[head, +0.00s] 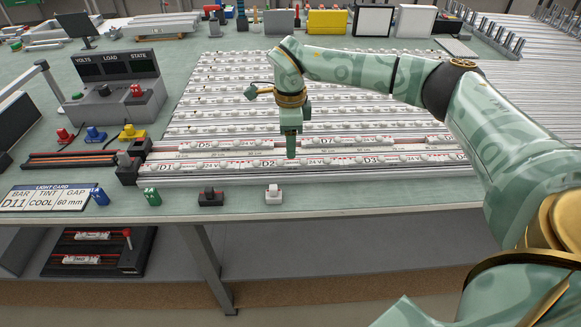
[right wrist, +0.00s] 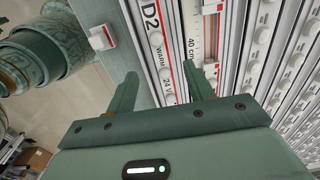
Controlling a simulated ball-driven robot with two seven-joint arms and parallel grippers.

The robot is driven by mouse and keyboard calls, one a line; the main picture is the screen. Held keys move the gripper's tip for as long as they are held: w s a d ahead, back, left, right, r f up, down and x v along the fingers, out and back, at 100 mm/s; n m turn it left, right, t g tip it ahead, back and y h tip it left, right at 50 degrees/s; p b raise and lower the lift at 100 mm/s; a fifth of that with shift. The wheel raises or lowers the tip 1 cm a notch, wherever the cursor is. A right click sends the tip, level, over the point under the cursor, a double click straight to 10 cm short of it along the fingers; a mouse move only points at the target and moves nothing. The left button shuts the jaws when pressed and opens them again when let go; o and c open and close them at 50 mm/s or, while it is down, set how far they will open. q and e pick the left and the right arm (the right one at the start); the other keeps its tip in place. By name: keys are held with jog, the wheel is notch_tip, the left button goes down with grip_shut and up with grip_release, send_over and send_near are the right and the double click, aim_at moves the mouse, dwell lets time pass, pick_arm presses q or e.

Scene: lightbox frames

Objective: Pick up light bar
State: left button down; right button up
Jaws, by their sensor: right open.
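Long white light bars with round lamps lie in rows on the table. The front row has labels D1, D2 and D3, and the D2 bar (head: 252,164) lies at its middle; it also shows in the right wrist view (right wrist: 157,42), marked WARM and 24 V. My right gripper (head: 291,151) points down over the front row beside the D2 label. In the right wrist view my right gripper (right wrist: 164,76) is open and empty, its fingers on either side of the D2 bar's strip; I cannot tell the height. A light card (head: 45,198) reads D11, COOL, 60 mm. My left gripper is out of view.
A grey console (head: 112,92) with VOLTS, LOAD and STATE displays stands at the left. A black switch (head: 210,197) and a white switch (head: 273,194) sit at the front edge. Several rows of bars (head: 215,95) fill the table behind. A lower shelf holds a black tray (head: 75,268).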

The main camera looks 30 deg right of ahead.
aim_at(292, 164)
jog(key=f, duration=0.2)
jog(key=f+b, duration=0.1)
jog(key=f, duration=0.1)
jog(key=f+b, duration=0.1)
jog(key=f, duration=0.1)
jog(key=shift+d, duration=0.25)
jog(key=shift+r, duration=0.1)
jog(key=c, duration=1.1)
